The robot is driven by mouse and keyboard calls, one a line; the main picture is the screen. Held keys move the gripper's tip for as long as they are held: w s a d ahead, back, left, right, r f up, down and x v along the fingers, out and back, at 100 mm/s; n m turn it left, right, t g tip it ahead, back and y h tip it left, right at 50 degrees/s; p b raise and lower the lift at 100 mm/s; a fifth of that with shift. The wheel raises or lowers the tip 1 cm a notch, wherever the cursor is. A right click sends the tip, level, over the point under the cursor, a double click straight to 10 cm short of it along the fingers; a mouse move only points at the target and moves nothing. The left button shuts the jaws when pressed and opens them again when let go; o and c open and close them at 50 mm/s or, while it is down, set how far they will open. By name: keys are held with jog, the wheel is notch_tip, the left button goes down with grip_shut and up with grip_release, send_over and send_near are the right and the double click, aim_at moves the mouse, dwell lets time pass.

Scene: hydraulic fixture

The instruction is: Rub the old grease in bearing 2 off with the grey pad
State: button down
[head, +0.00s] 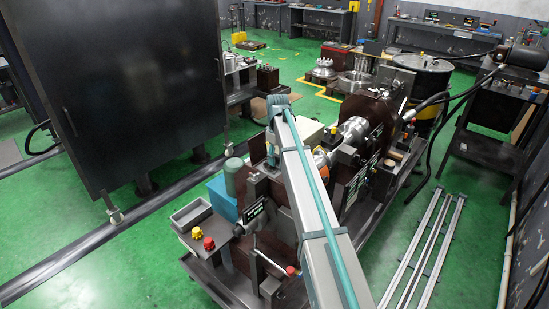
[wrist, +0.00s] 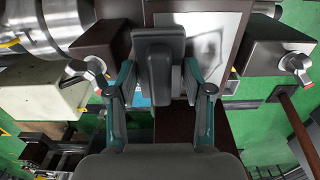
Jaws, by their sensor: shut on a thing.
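In the wrist view my gripper (wrist: 158,82) is shut on a dark grey pad (wrist: 160,45), which sits between its two teal fingers. Just behind and to the right of the pad is a pale flat surface (wrist: 208,42) with a dark smudge on it, in a dark brown frame. I cannot tell whether the pad touches this surface. No label for bearing 2 is readable, so I cannot tell which part it is. In the head view my arm hides the gripper and the pad over the middle of the machine.
A silver shaft (wrist: 58,25) is at upper left. In the head view, a dark cabinet (head: 120,85) stands left and metal rails (head: 424,250) lie right.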

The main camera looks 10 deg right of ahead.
aim_at(267, 173)
jog(key=shift+s+d+f, duration=0.1)
jog(key=shift+s+d, duration=0.15)
jog(key=shift+s, duration=0.15)
jog(key=shift+s+a, duration=0.2)
jog(key=shift+s+a+p, duration=0.3)
jog(key=shift+s+a, duration=0.5)
jog(key=shift+a, duration=0.2)
jog(key=shift+s+a+p, duration=0.25)
jog(key=shift+s+a, duration=0.55)
jog(key=shift+a, duration=0.2)
jog(key=shift+s+a+p, duration=0.35)
jog(key=shift+s+a, duration=0.05)
jog(key=shift+s, duration=0.05)
jog(key=shift+w, duration=0.1)
jog(key=shift+w+d+r, duration=0.4)
jog(key=shift+w+d, duration=0.3)
jog(key=shift+w, duration=0.1)
jog(key=shift+w+d+f, duration=0.1)
jog(key=shift+w+d, duration=0.65)
jog(key=shift+d, duration=0.2)
jog(key=shift+w+d+f, duration=0.1)
jog(key=shift+w+d, duration=0.6)
jog(key=shift+d, duration=0.25)
